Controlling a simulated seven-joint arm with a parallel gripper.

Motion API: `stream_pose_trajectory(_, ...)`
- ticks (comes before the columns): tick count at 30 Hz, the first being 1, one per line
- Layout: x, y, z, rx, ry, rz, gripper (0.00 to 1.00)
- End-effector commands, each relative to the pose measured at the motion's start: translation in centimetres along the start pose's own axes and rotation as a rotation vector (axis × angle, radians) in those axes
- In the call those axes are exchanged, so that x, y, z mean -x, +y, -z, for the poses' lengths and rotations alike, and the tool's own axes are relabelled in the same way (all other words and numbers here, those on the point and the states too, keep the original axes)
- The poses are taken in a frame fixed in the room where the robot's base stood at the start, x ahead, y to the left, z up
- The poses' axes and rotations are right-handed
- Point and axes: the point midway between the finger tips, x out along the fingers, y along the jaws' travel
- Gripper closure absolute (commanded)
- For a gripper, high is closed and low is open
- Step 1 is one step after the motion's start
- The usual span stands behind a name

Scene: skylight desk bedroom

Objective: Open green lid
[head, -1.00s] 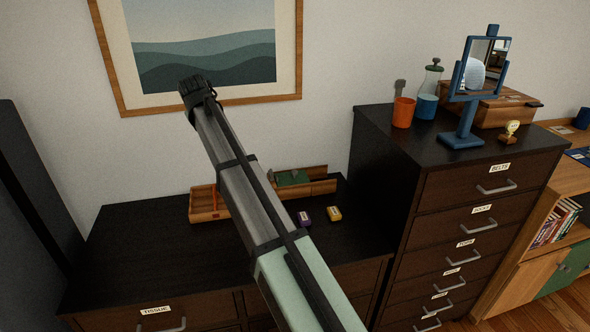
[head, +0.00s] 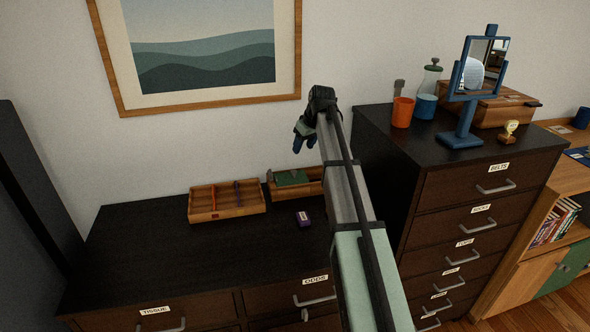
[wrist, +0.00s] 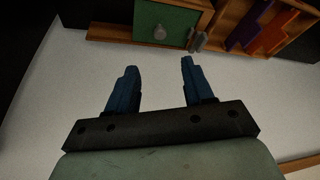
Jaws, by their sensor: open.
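A green lid (head: 291,178) with a small knob lies flat over part of a wooden box (head: 312,188) on the dark dresser top. In the wrist view the green lid (wrist: 165,22) is at the top, with its grey round knob (wrist: 160,32) facing me. My gripper (head: 304,142) is raised above and behind the box, near the wall, with its blue fingers pointing down. In the wrist view its two fingers (wrist: 158,66) are apart with nothing between them, short of the lid in the picture. My arm hides the box's right end in the head view.
A divided wooden tray (head: 228,212) sits left of the box, and a purple box (head: 304,219) lies in front. A tall drawer chest (head: 480,190) stands at right, bearing an orange cup (head: 403,112), a green-topped jar (head: 430,92) and a blue mirror stand (head: 461,140). The dresser's left is clear.

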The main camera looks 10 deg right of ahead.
Motion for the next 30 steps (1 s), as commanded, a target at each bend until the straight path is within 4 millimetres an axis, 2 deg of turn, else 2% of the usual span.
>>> stream_pose_trajectory(5,-1.9,0.0,0.0,0.001,-0.001,0.001,0.48)
stream_pose_trajectory(21,-10.9,0.0,0.1,0.0,-0.001,-0.001,0.48)
stream_pose_trajectory(30,-13.3,0.0,0.1,0.0,0.0,-0.001,0.48)
